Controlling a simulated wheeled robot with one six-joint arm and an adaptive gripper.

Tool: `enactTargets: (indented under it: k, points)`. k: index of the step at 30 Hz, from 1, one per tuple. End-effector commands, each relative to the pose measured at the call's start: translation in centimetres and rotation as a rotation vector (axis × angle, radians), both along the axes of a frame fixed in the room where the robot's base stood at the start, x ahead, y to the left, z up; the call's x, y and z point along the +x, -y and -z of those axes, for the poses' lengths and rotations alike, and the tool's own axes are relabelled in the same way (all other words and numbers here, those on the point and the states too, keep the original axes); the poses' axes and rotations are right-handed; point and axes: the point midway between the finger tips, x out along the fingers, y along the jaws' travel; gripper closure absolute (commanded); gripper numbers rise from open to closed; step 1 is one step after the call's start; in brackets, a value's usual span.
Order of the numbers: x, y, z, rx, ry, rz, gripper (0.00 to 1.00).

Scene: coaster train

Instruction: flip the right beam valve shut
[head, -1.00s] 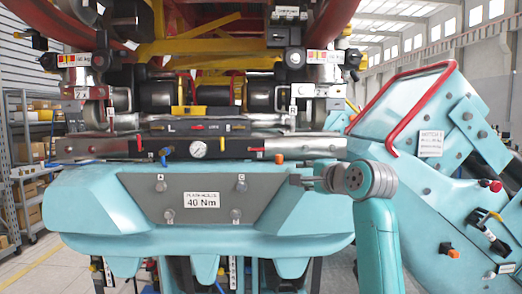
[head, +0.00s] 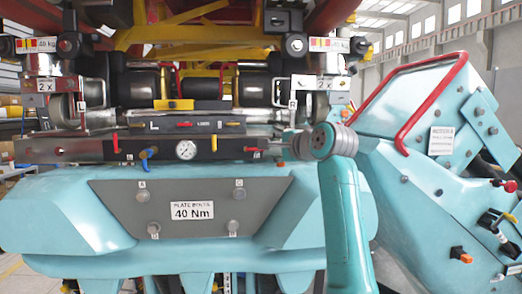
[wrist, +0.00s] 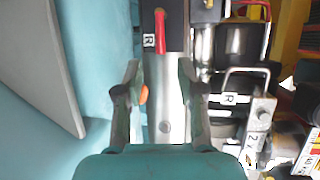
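The right beam valve's red lever (head: 254,149) lies lengthwise along the dark front beam, right of the pressure gauge (head: 186,150). In the wrist view this red lever (wrist: 160,35) is near the top, beside a white R label (wrist: 149,40). My gripper (head: 280,144) is in front of the beam's right part, just right of the lever. In the wrist view my gripper (wrist: 160,92) has its fingers spread with nothing held. The lever lies beyond the fingertips. Contact with the lever is not seen.
An orange block (wrist: 143,94) shows between my fingers, near the left one. Another red lever (head: 115,143) stands upright on the left of the beam, near a blue valve (head: 148,153). A teal cabinet with a red rail (head: 432,100) stands at the right.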

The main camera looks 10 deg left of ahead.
Motion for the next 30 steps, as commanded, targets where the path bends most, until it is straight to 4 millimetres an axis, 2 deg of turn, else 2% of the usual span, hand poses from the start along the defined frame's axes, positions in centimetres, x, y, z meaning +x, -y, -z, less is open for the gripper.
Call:
enactTargets:
  k: [6, 12, 26, 27, 30]
  points:
    - [2.8, -2.4, 0.6, 0.000, -0.001, -0.001, 0.61]
    - [4.5, -3.7, 1.0, 0.000, -0.001, -0.001, 0.61]
    - [5.2, -4.3, 1.2, 0.000, 0.001, 0.000, 0.61]
    - [5.2, -4.3, 1.2, 0.000, 0.001, 0.000, 0.66]
    - [5.2, -4.3, 1.2, 0.001, 0.001, 0.000, 0.91]
